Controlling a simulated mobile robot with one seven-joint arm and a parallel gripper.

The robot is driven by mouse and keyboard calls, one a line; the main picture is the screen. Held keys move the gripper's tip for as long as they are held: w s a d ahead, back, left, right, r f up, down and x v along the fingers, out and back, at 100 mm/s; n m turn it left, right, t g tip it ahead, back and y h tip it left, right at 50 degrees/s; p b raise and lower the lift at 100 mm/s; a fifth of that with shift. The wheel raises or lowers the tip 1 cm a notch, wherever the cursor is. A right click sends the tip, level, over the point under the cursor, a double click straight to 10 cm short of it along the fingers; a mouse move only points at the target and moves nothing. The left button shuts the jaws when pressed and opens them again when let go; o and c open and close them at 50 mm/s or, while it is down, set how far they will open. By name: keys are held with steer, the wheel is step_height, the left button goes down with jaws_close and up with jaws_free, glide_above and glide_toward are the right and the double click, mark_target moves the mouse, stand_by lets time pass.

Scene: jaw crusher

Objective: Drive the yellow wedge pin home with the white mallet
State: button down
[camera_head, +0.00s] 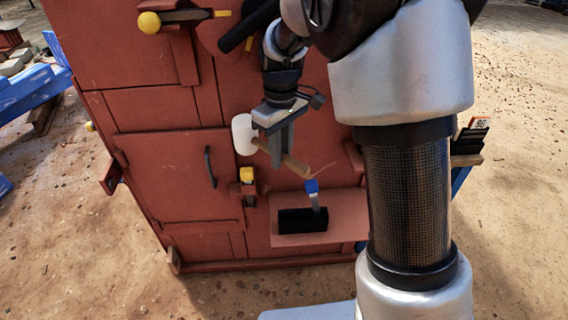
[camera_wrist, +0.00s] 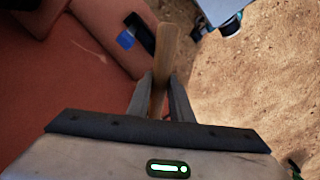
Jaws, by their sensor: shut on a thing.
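The white mallet's head (camera_head: 243,134) is in the head view, left of my gripper (camera_head: 279,156). Its wooden handle (camera_head: 296,165) slopes down to the right. My gripper is shut on this handle, which also shows between the fingers in the wrist view (camera_wrist: 165,62); the mallet head is out of that view. The yellow wedge pin (camera_head: 247,174) stands in a bracket on the red crusher's front, right of the door handle. In the head view the mallet head is above the pin and apart from it. The pin's lower part is hidden by the bracket.
The red crusher wall (camera_head: 150,110) fills the space behind my gripper. A black door handle (camera_head: 210,167) sticks out left of the pin. A red ledge (camera_head: 345,215) at lower right holds a black box (camera_head: 303,220) and a blue-handled brush (camera_head: 312,187). A yellow-knobbed lever (camera_head: 149,22) is at upper left.

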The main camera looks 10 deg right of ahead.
steer(key=shift+w+a+r, duration=0.3)
steer(key=shift+w+a, duration=0.05)
step_height(320, 180, down, 9)
steer(key=b, duration=0.6)
step_height(320, 180, up, 6)
steer(key=p, duration=0.5)
steer(key=shift+f, duration=0.3)
step_height(320, 180, down, 7)
steer(key=b, duration=0.4)
steer(key=shift+r+p, duration=2.45)
steer(key=shift+r, duration=0.45)
